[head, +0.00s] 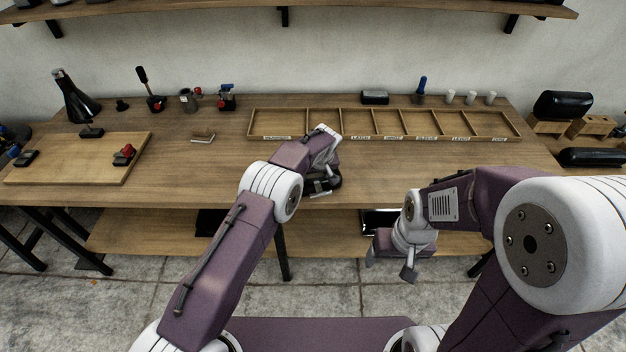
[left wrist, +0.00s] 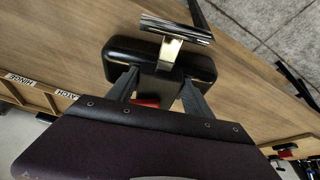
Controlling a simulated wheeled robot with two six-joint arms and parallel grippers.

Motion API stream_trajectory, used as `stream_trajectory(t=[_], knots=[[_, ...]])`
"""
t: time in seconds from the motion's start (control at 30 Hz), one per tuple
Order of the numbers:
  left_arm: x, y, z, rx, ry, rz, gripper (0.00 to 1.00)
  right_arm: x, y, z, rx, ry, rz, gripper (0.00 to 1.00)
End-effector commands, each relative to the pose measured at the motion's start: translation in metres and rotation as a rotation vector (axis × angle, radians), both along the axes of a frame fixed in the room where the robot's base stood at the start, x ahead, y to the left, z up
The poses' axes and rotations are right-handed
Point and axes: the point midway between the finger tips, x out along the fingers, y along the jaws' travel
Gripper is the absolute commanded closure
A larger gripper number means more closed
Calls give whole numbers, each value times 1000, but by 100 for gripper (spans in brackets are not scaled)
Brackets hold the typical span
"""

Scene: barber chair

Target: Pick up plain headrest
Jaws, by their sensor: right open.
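A black padded headrest (head: 326,184) with a light metal bar is under my left gripper, near the table's front edge in the head view. In the left wrist view the black cushion (left wrist: 205,67) has a pale bracket and a striped metal plate at its top. The two fingers of my left gripper (left wrist: 158,88) stand apart at the cushion's near side, with a dark block and a red part between them. I cannot tell whether they press on it. My right gripper (head: 390,264) is open and empty, low in front of the table.
A divided wooden tray (head: 384,136) with labels lies at the back of the table (head: 210,175). A wooden board (head: 75,168) with small parts is at the left. Black cushions (head: 562,105) on wooden stands are at the far right. A small pad (head: 203,137) lies left of the tray.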

Motion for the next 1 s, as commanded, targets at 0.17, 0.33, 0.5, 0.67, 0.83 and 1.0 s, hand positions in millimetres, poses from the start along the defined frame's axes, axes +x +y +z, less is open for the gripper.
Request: stream_trajectory(t=[0.17, 0.33, 0.5, 0.67, 0.83, 1.0], knots=[[0, 0, 0, 0, 0, 0, 94, 0, 0, 0, 0, 0, 0, 23], [1, 0, 2, -1, -4, -1, 100, 0, 0, 0, 0, 0, 0, 23], [1, 0, 3, -1, -4, -1, 100, 0, 0, 0, 0, 0, 0, 23], [1, 0, 14, -1, -6, -1, 100, 0, 0, -5, 0, 0, 0, 23], [2, -1, 38, -3, -7, -1, 100, 0, 0, -11, 0, 0, 0, 23], [-13, -23, 56, -1, -5, -5, 100, 0, 0, -17, 0, 0, 0, 23]])
